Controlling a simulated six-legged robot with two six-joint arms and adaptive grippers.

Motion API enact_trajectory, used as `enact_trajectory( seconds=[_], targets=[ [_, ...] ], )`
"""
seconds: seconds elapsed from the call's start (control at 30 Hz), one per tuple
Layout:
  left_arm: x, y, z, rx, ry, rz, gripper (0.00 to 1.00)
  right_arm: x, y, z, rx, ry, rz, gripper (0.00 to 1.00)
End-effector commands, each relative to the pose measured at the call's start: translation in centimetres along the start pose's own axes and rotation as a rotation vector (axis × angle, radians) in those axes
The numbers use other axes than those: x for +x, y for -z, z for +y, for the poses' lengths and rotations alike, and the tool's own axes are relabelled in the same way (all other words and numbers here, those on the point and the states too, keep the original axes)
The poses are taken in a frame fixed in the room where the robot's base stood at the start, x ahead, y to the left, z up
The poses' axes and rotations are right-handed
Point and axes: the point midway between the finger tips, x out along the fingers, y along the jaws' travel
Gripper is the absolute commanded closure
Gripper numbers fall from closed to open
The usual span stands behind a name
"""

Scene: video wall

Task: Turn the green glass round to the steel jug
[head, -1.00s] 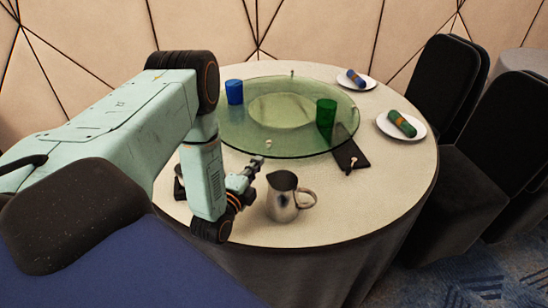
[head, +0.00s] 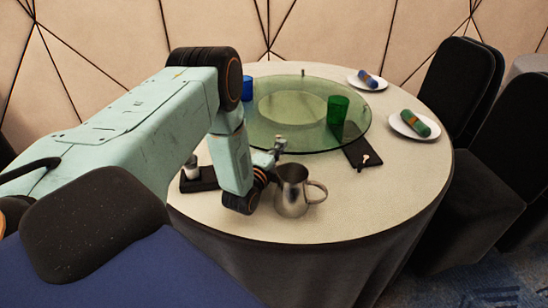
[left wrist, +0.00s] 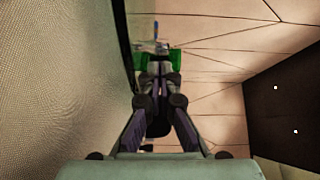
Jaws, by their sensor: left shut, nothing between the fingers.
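The green glass (head: 338,111) stands upright on the right part of the green glass turntable (head: 290,144). The steel jug (head: 293,191) stands on the white tablecloth in front of the turntable, its handle to the right. My left gripper (head: 279,146) is shut and empty. It is at the turntable's near rim, just behind and left of the jug; I cannot tell whether it touches the rim. In the left wrist view its fingers (left wrist: 160,58) point ahead, and the green glass (left wrist: 175,58) shows beyond, partly hidden by them. My right gripper is out of view.
A blue glass (head: 247,89) stands on the turntable, partly hidden by my arm. A knob (head: 303,73) shows at the far rim. Two plates with napkins (head: 367,80) (head: 422,123) are at the right. A dark mat (head: 363,152) lies by the turntable. Black chairs (head: 460,90) stand right.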

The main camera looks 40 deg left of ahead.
Motion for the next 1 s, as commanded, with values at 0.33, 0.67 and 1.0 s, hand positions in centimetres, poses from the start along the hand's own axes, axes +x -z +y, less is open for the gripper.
enact_trajectory(
  seconds=[0.33, 0.67, 1.0],
  targets=[
    [0.8, 0.0, 0.0, 0.0, 0.0, 0.0, 1.0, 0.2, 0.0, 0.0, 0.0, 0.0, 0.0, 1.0],
    [0.4, -1.8, -0.2, 0.0, -0.002, -0.005, 1.0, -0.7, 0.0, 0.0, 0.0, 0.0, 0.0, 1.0],
    [-0.1, -4.0, -0.2, 0.0, -0.001, -0.001, 1.0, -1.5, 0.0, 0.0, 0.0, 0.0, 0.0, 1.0]
  ],
)
